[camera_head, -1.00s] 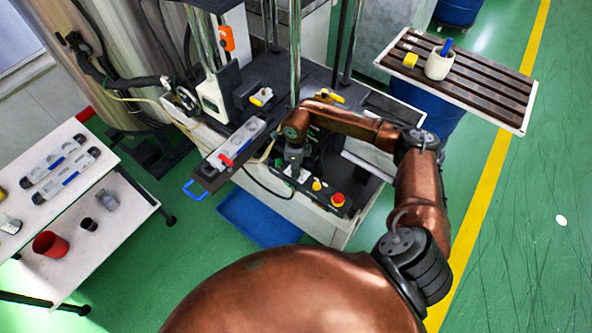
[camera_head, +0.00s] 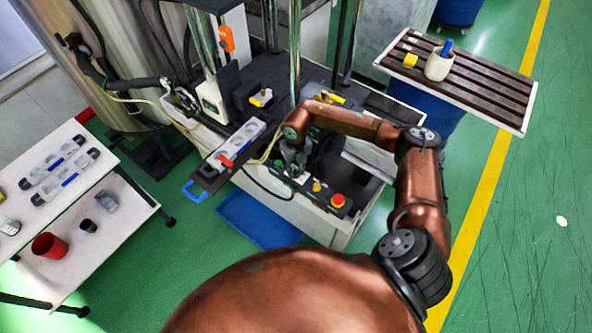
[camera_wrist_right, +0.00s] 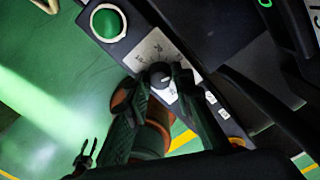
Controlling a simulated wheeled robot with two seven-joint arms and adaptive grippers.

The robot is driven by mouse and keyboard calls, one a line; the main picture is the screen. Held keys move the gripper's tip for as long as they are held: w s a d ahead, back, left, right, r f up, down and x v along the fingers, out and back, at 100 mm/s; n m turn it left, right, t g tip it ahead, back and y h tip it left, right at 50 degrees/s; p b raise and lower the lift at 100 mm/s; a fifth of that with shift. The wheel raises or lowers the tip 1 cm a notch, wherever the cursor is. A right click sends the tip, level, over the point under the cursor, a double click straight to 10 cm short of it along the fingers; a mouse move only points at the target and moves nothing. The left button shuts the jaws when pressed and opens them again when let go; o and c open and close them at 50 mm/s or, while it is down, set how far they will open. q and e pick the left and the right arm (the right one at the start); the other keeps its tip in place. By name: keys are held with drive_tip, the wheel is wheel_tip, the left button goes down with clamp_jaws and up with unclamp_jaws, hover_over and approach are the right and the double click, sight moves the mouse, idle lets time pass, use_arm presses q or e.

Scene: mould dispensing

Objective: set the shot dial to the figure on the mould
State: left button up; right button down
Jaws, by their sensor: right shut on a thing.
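The shot dial is a dark round knob (camera_wrist_right: 160,76) on a pale scale plate (camera_wrist_right: 152,47) in the right wrist view. My right gripper (camera_wrist_right: 161,84) has its fingers on either side of the knob and is shut on it. In the head view this gripper (camera_head: 293,166) points down at the control panel and hides the dial. The pale mould (camera_head: 236,144) with a red handle lies on the dark shelf left of the gripper; its figure is too small to read. My left gripper is not in view.
A green button (camera_wrist_right: 107,22) sits beside the dial. A red stop button (camera_head: 338,200) and a yellow button (camera_head: 316,186) are on the panel to the right. A white table (camera_head: 75,205) with more moulds stands left. A slatted rack (camera_head: 480,88) stands right.

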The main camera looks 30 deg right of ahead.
sight(296, 172)
drive_tip(key=shift+m, duration=0.7)
drive_tip(key=shift+w, duration=0.1)
drive_tip(key=c, duration=1.7)
unclamp_jaws()
drive_tip(key=shift+o, duration=0.2)
wheel_tip(296, 172, up, 12)
